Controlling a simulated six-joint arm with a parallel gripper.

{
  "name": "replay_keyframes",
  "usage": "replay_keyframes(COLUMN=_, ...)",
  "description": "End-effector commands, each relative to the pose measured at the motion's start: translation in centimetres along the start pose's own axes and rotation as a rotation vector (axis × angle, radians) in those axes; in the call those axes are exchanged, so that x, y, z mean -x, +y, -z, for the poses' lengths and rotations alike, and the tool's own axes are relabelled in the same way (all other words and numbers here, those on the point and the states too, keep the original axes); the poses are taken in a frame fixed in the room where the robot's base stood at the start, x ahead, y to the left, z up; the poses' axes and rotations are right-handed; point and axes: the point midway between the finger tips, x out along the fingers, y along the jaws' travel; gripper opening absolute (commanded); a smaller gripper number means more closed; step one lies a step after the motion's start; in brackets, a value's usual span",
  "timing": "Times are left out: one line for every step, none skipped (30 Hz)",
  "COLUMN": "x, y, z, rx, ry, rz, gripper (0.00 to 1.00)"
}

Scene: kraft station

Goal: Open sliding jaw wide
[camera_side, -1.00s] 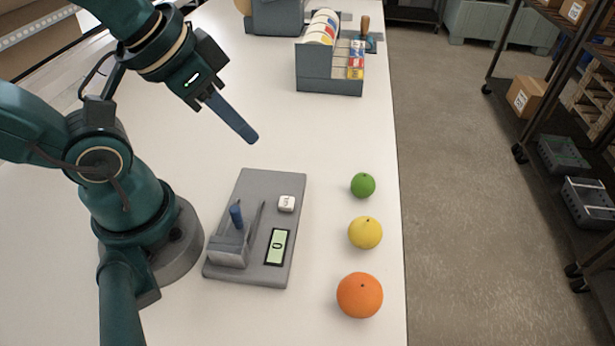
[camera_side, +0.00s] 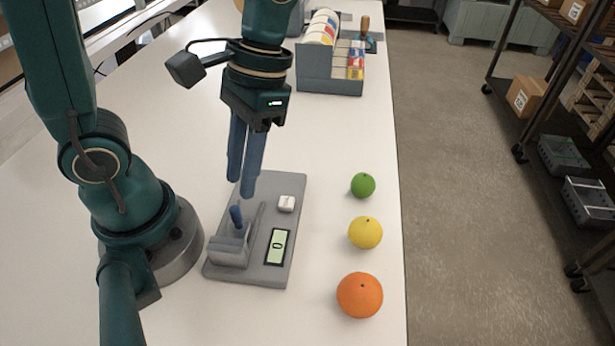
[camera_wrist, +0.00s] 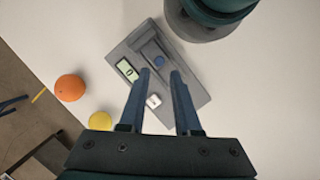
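A grey measuring device (camera_side: 275,195) lies flat on the table, with a grey block (camera_side: 228,251), a blue peg (camera_side: 237,217) and a thin upright plate (camera_side: 257,220) close together at its left. I cannot tell which piece is the sliding jaw. Its display (camera_side: 278,246) reads 0, and a white button (camera_side: 286,203) sits beyond it. In the wrist view, the blue peg (camera_wrist: 159,61) lies between the two fingertips (camera_wrist: 160,73); contact is not visible.
A green fruit (camera_side: 363,185), a yellow fruit (camera_side: 365,232) and an orange fruit (camera_side: 360,295) stand in a row right of the device, near the table edge. A grey organiser (camera_side: 330,82) stands at the back. The table between organiser and device is clear.

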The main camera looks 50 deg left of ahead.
Motion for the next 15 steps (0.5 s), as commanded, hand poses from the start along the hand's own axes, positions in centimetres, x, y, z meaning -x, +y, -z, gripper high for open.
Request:
replay_keyframes(x=-0.5, y=0.1, z=0.1, rx=-0.004, ry=-0.034, rz=0.005, gripper=0.32)
replay_keyframes(x=-0.7, y=0.1, z=0.1, rx=-0.006, ry=-0.048, rz=0.008, gripper=0.32)
replay_keyframes(x=-0.9, y=0.2, z=0.1, rx=-0.008, ry=-0.062, rz=0.011, gripper=0.32)
replay_keyframes(x=-1.1, y=0.2, z=0.1, rx=-0.009, ry=-0.071, rz=0.012, gripper=0.32)
replay_keyframes(x=-1.3, y=0.2, z=0.1, rx=-0.010, ry=-0.078, rz=0.014, gripper=0.32)
replay_keyframes(x=-1.5, y=0.2, z=0.0, rx=-0.011, ry=-0.085, rz=0.015, gripper=0.32)
replay_keyframes(x=-1.7, y=0.2, z=0.0, rx=-0.011, ry=-0.088, rz=0.016, gripper=0.32)
replay_keyframes(x=-1.9, y=0.2, z=-0.1, rx=-0.012, ry=-0.090, rz=0.016, gripper=0.32)
replay_keyframes(x=-2.2, y=0.2, z=-0.1, rx=-0.013, ry=-0.090, rz=0.016, gripper=0.32)
replay_keyframes(x=-2.5, y=0.2, z=-0.1, rx=-0.013, ry=-0.090, rz=0.016, gripper=0.32)
replay_keyframes(x=-2.9, y=0.2, z=-0.1, rx=-0.013, ry=-0.089, rz=0.016, gripper=0.32)
replay_keyframes(x=-3.4, y=0.2, z=-0.2, rx=-0.012, ry=-0.089, rz=0.016, gripper=0.32)
replay_keyframes(x=-3.8, y=0.2, z=-0.3, rx=-0.012, ry=-0.090, rz=0.017, gripper=0.32)
replay_keyframes(x=-4.1, y=0.1, z=-0.3, rx=-0.012, ry=-0.090, rz=0.017, gripper=0.32)
replay_keyframes(x=-4.6, y=0.2, z=-0.3, rx=-0.012, ry=-0.090, rz=0.016, gripper=0.32)
